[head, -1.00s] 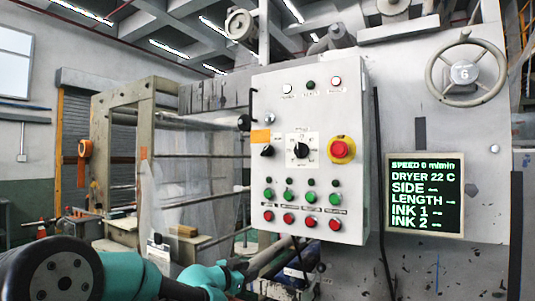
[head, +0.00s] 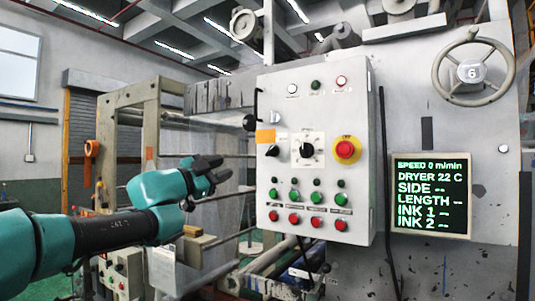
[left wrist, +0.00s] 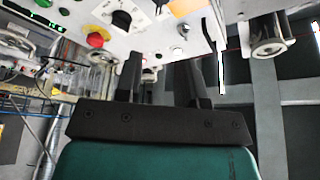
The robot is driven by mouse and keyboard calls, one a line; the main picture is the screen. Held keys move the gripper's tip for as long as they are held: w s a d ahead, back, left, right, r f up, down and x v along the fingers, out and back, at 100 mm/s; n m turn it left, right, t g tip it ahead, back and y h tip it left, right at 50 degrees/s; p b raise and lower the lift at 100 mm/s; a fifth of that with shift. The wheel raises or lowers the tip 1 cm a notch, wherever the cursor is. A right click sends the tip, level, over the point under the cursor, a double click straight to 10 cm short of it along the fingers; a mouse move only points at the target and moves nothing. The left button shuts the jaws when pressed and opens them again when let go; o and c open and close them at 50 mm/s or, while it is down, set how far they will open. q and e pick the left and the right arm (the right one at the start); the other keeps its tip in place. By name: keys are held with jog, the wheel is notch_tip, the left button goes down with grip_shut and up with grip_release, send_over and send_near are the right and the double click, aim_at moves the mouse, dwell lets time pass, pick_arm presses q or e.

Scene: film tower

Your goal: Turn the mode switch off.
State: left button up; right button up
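A grey control panel (head: 318,240) carries a black rotary knob (head: 271,151) just below an orange label (head: 265,136), and a larger black selector (head: 306,150) on a white plate. Which one is the mode switch cannot be read. The selector (left wrist: 122,19) also shows at the top of the left wrist view, near the orange label (left wrist: 185,7). My left gripper (head: 219,168) is raised to the left of the panel, pointing towards it and apart from it. Its fingers (left wrist: 160,80) are spread with nothing held. My right gripper is not in view.
A red stop button (head: 345,149) on a yellow base sits right of the selector. Green buttons (head: 295,196) and red buttons (head: 294,218) fill the lower panel. A lit display (head: 430,195) stands further right. A handle (head: 250,122) juts from the panel's left edge.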

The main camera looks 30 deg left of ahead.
aim_at(269, 151)
pick_arm(q)
jog(key=x, duration=1.7)
jog(key=shift+w, duration=0.15)
grip_shut()
